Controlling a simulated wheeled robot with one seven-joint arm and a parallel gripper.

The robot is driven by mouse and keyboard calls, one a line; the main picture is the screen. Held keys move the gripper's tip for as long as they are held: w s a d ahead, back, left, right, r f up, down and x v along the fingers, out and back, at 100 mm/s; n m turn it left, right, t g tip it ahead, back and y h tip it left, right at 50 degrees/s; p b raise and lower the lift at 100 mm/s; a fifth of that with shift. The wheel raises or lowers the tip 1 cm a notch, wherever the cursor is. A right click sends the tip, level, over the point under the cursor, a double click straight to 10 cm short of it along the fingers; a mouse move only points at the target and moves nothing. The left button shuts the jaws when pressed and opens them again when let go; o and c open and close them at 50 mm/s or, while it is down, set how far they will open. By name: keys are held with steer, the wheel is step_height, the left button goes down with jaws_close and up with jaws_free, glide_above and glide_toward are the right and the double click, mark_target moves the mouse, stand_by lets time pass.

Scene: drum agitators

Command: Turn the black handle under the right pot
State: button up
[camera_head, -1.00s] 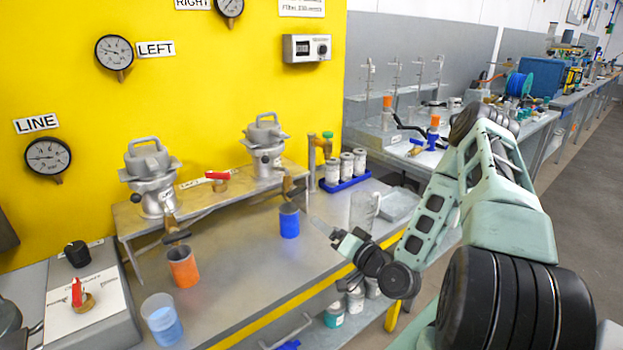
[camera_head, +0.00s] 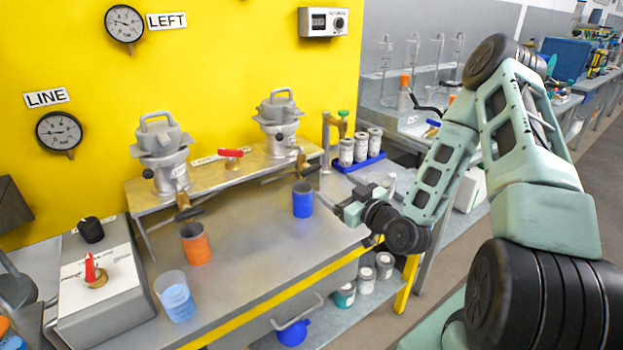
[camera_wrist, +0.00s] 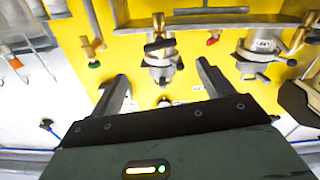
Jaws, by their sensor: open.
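The right pot (camera_head: 278,118) is a grey metal vessel with a top handle, standing on the raised shelf. Below its front is a brass tap with a black handle (camera_head: 306,171), above a blue cup (camera_head: 302,201). In the wrist view, which looks upside down, the right pot (camera_wrist: 160,62) appears between my fingers, with the black handle (camera_wrist: 159,45) across it. My gripper (camera_head: 342,205) is open and empty, to the right of the blue cup and apart from the handle. Its two spread fingers also show in the wrist view (camera_wrist: 163,85).
The left pot (camera_head: 162,152) has a similar tap above an orange cup (camera_head: 196,244). A red lever (camera_head: 231,153) sits between the pots. A green-topped valve (camera_head: 342,120) and a blue tray (camera_head: 358,164) of cans stand to the right. The bench front is mostly clear.

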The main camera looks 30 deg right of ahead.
mark_target(313, 171)
steer(key=w+p, duration=0.1)
steer(key=w, duration=0.3)
steer(key=w+p, duration=0.1)
steer(key=w, duration=0.3)
steer(key=w+p, duration=0.1)
steer(key=w, duration=0.3)
steer(key=shift+w+a, duration=0.1)
steer(key=shift+a, duration=0.15)
